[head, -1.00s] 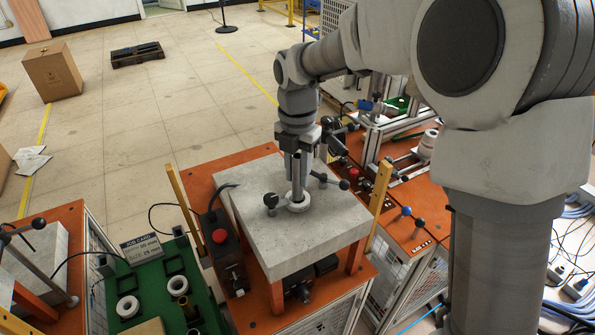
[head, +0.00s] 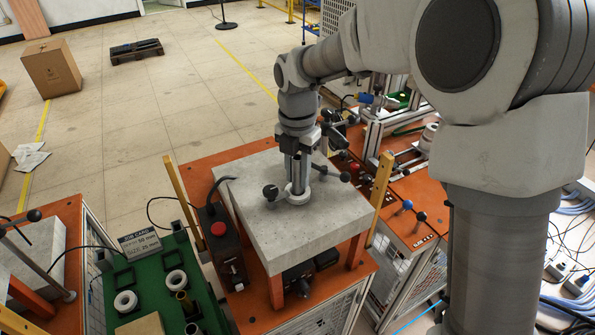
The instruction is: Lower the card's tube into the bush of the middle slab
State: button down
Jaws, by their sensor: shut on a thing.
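My gripper (head: 299,147) is above the middle slab (head: 260,215), a grey concrete block on orange legs. It is shut on a grey upright tube (head: 298,176). The tube's lower end meets the pale round bush (head: 298,197) on the slab top. I cannot tell how deep, if at all, the tube sits in the bush. The job card (head: 139,243) stands at the back of the green tray at lower left; its text is small, with sizes in mm.
Black-knobbed handles (head: 270,192) flank the bush. Yellow posts (head: 380,200) stand at the slab's sides. A red-button control box (head: 219,229) is to its left. The green tray (head: 150,275) holds white rings and other tubes. Another slab stands at far left.

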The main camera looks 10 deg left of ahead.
jog(key=shift+f+b, duration=0.6)
jog(key=shift+f, duration=0.5)
jog(key=c, duration=0.6)
grip_release()
jog(key=shift+o, duration=0.2)
jog(key=shift+r, duration=0.15)
notch_tip(320, 180, up, 17)
jog(key=shift+r, duration=0.15)
